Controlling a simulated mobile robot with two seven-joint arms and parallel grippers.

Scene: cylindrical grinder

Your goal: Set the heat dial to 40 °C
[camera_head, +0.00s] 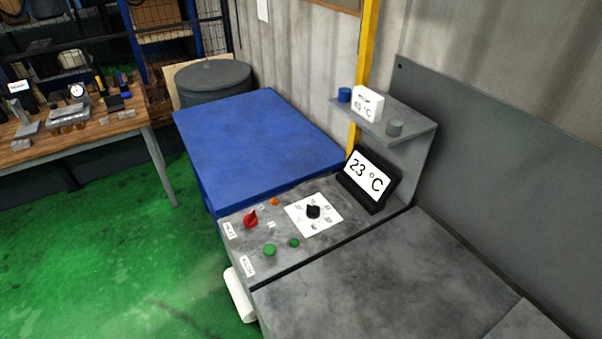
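The heat dial is a black knob (313,212) on a square white scale plate (330,222), set in the grey control panel (290,259). Its scale marks are too small to read, and I cannot tell which mark it points to. A dark display (367,178) behind it reads 23 °C. A small white sign (367,104) on the shelf above seems to read 43 °C, but its first digit is unclear. Neither of my grippers shows in the head view.
A red switch (251,219), an orange button (274,201) and green buttons (269,250) share the panel. A shelf (404,130) with a blue cylinder and a grey one overhangs behind. A blue cabinet (255,140) stands at the back left; the grey top (390,290) in front is bare.

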